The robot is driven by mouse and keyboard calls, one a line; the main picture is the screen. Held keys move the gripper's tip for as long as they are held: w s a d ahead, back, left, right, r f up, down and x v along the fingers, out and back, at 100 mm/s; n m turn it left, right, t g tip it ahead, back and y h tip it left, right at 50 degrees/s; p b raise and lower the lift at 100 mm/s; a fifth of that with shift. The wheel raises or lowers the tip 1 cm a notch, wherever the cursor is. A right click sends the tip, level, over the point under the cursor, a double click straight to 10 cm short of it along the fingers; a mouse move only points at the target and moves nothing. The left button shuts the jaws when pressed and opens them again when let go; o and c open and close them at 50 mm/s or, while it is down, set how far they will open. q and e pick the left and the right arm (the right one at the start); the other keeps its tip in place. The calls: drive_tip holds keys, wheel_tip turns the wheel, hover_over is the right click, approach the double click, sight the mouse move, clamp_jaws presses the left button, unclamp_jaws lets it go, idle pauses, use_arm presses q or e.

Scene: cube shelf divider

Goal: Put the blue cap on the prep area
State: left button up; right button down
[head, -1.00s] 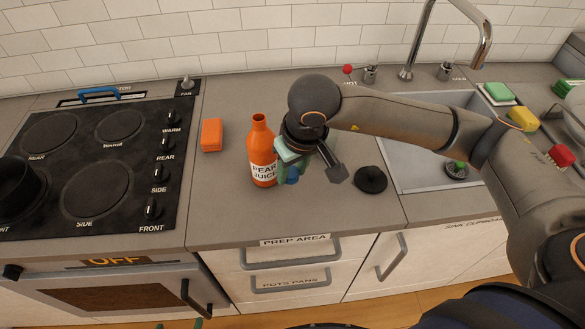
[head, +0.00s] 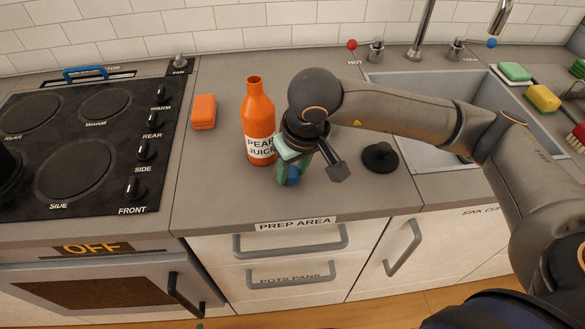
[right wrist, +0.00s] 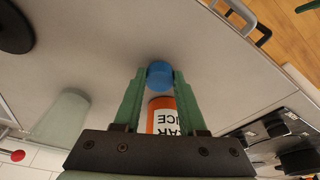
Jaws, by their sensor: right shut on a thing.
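The blue cap (head: 292,176) is between the fingertips of my right gripper (head: 289,172), low over the prep area counter (head: 235,195). The right wrist view shows the cap (right wrist: 160,74) pinched between the two green fingers (right wrist: 160,78). I cannot tell whether the cap touches the counter. The orange pear juice bottle (head: 258,112) stands upright and uncapped just left of the gripper. Only a tiny green tip at the bottom edge of the head view, possibly my left gripper (head: 199,326), shows; its jaws are hidden.
An orange sponge (head: 204,111) lies left of the bottle, beside the stove (head: 75,170). A black lid-like disc (head: 380,158) lies right of the gripper, near the sink (head: 420,95). A pale green cup (right wrist: 62,115) shows in the right wrist view. Counter in front of the bottle is clear.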

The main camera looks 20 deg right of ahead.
idle(0.3)
drive_tip(key=shift+f, duration=0.15)
drive_tip(key=shift+f+b, duration=0.3)
drive_tip(key=shift+b, duration=0.15)
drive_tip(key=c, duration=1)
unclamp_jaws()
drive_tip(key=shift+o, duration=1.2)
drive_tip(key=o, duration=0.5)
